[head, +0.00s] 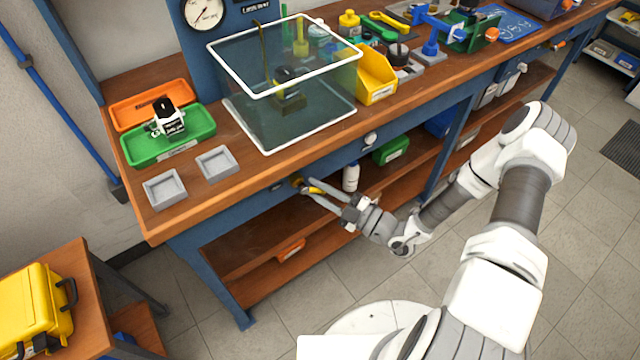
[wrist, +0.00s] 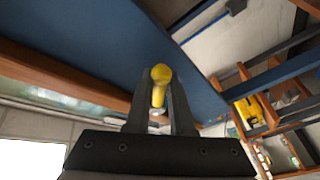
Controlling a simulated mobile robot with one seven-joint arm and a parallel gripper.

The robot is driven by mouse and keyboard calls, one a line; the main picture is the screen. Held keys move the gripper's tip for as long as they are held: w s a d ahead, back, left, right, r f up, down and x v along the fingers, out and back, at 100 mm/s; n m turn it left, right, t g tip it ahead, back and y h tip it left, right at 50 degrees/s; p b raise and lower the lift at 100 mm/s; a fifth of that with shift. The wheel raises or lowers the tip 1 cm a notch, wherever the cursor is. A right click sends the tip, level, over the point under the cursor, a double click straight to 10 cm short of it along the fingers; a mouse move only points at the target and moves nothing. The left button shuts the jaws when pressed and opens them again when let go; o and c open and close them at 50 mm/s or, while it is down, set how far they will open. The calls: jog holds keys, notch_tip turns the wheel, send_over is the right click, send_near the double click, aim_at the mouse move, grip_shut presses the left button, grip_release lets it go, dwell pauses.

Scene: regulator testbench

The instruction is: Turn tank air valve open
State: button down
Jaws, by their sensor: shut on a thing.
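The tank air valve shows as a yellow handle (wrist: 159,88) on the blue front rail of the bench. In the head view the yellow handle (head: 315,190) sits just under the bench top's front edge, beside a small brass-coloured fitting (head: 297,182). My gripper (head: 308,188) reaches it from the lower right. In the wrist view my gripper (wrist: 160,93) has its two fingers on either side of the handle, shut on it. The handle's rounded end shows between the fingertips. The rest of the valve is mostly hidden.
A clear tank with white rims (head: 290,90) stands on the bench top (head: 240,188) above the valve. A white bottle (head: 351,177) and a green bin (head: 391,149) stand on the shelf below, right of my gripper. A round knob (head: 370,138) sticks out of the front rail.

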jog(key=shift+s+a+f+m+t+h+b, duration=0.15)
jog(key=shift+s+a+f+m+t+b, duration=0.55)
jog(key=shift+m, duration=1.25)
jog(key=shift+s+a+r+m+t+h+b, duration=0.15)
jog(key=shift+a+m+t, duration=0.2)
jog(key=shift+m+t, duration=1.2)
jog(key=shift+s+a+f+m+t+h+b, duration=0.1)
jog(key=shift+s+a+f+m+t+b, duration=0.3)
jog(key=shift+m, duration=2)
jog(key=shift+w+a+r, duration=0.15)
jog(key=c, duration=0.8)
grip_release()
jog(key=v, duration=0.7)
